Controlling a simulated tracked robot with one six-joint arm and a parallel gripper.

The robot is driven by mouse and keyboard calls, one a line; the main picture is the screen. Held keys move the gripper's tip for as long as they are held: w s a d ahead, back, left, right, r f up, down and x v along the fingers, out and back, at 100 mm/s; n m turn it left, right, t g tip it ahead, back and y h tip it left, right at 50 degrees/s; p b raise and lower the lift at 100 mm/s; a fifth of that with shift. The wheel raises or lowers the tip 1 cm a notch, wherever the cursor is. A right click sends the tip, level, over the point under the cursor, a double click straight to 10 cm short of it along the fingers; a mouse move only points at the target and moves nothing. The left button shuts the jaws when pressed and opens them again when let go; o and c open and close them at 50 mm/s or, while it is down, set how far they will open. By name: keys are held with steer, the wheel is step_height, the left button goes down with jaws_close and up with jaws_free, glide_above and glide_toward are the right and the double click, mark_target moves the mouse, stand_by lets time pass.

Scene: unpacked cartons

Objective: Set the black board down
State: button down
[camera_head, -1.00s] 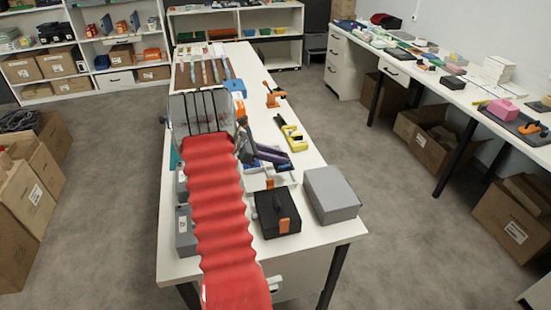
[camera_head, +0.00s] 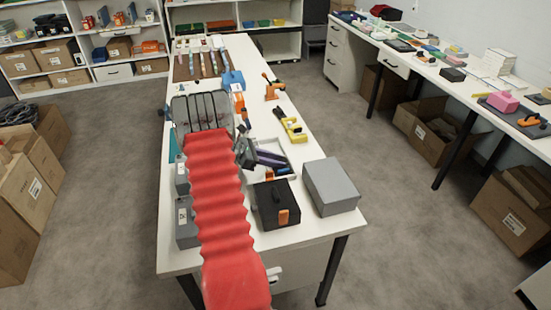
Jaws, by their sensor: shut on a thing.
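My gripper (camera_head: 246,151) is beside the front end of my red-covered arm, over the middle of the long white table (camera_head: 213,262). It is shut on a dark, flat piece that looks like the black board (camera_head: 271,159), which reaches out to the right with a purplish sheen. The board is over or in a white tray (camera_head: 292,171); I cannot tell whether it touches it. My gripper and arm partly hide the board's left end.
A black case with an orange latch (camera_head: 277,204) and a grey box (camera_head: 331,186) stand in front of the tray. A yellow tool (camera_head: 291,127) and an orange clamp (camera_head: 272,88) lie behind it. Grey boxes (camera_head: 186,222) line the left edge.

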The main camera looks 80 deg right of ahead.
steer(key=shift+f, duration=0.45)
steer(key=shift+f, duration=0.5)
stand_by(0.4)
steer(key=c, duration=1.3)
jaws_free()
steer(key=shift+c, duration=0.2)
steer(key=v, duration=1.3)
steer(key=shift+f, duration=0.15)
steer(key=shift+w+a+r, duration=0.2)
steer(key=shift+w, duration=0.15)
steer(key=shift+a, duration=0.1)
